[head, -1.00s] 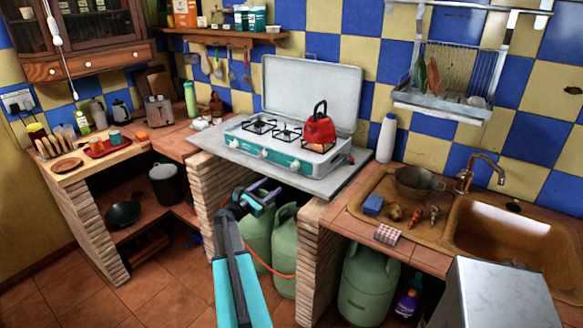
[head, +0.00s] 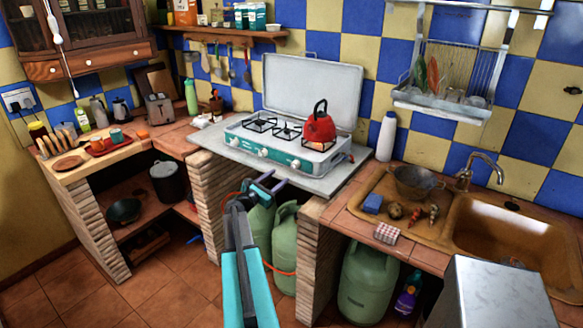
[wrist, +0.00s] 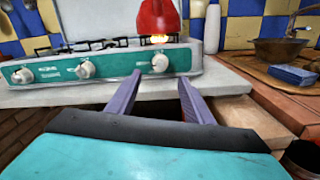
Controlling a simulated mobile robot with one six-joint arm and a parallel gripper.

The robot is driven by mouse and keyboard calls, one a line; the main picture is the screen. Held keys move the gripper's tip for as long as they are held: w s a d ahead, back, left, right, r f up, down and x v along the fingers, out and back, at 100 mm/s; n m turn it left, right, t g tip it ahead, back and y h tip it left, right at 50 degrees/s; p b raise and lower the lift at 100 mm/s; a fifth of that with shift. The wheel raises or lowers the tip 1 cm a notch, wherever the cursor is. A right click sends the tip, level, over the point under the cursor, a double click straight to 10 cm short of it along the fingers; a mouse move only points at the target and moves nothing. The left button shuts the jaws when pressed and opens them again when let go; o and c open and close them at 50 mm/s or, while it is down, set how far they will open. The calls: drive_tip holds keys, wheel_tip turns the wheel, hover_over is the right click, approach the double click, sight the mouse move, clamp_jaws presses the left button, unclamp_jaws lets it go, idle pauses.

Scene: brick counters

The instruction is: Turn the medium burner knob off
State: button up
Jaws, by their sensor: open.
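A teal and white camping stove (head: 280,151) with an open grey lid stands on a grey slab. Its front has three white knobs: left (wrist: 22,76), middle (wrist: 85,69) and right (wrist: 160,63). A red kettle (head: 320,126) sits on the right burner, and an orange flame (wrist: 159,39) glows under it in the wrist view. I cannot tell which knob is the medium burner's. My gripper (wrist: 162,82) is open and empty, its purple fingers just in front of the stove and nearest the right knob. In the head view my gripper (head: 270,183) is below the slab's front edge.
The grey slab (head: 215,142) juts out in front of the stove. Brick pillars (head: 312,215) and green gas bottles (head: 285,245) stand below it. A white bottle (head: 387,138) and a sink (head: 515,240) are to the right.

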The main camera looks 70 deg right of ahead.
sight(292, 167)
drive_tip(key=shift+p+x, duration=1.8)
drive_tip(key=shift+x, duration=3.5)
drive_tip(key=c, duration=1)
drive_tip(key=shift+c, duration=0.2)
